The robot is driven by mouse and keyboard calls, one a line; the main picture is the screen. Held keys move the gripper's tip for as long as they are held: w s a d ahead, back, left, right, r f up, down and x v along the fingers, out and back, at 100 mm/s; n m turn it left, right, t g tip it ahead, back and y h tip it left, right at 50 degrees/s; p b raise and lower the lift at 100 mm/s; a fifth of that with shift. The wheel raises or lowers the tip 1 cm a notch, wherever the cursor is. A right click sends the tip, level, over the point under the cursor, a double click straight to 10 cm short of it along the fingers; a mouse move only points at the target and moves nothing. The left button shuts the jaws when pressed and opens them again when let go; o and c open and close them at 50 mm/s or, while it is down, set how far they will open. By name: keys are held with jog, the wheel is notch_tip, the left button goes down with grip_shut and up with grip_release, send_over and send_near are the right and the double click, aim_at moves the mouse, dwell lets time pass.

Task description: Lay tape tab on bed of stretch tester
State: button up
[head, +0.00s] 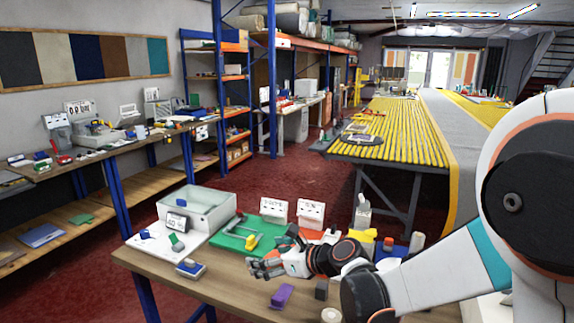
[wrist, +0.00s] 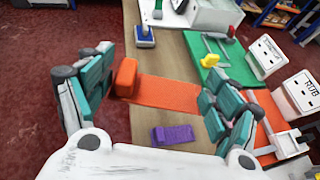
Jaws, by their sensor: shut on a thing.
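An orange strip with a raised block at one end, which looks like the tape tab (wrist: 165,92), spans between the teal fingers of my gripper (wrist: 158,90) in the wrist view. My gripper is shut on it, above the wooden table. In the head view my gripper (head: 268,268) is over the front of the table, and the strip is not clear there. A white device (wrist: 283,147) stands by an orange mat at the right of the wrist view, partly cut off. I cannot tell for sure which piece is the stretch tester.
A purple block (head: 281,296) lies on the table near my gripper. A green mat (head: 238,234) carries a yellow piece (wrist: 210,60) and a metal bar.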

jog(key=s+d+m+t+h, duration=0.2)
jog(key=d+m+t+h, duration=0.2)
jog(key=d, duration=2)
jog(key=m+h, duration=0.2)
jog(key=shift+s+d+m+t, duration=0.2)
jog(key=shift+d+m+t, duration=0.1)
jog(key=shift+d+m, duration=0.1)
jog(key=shift+a, duration=0.1)
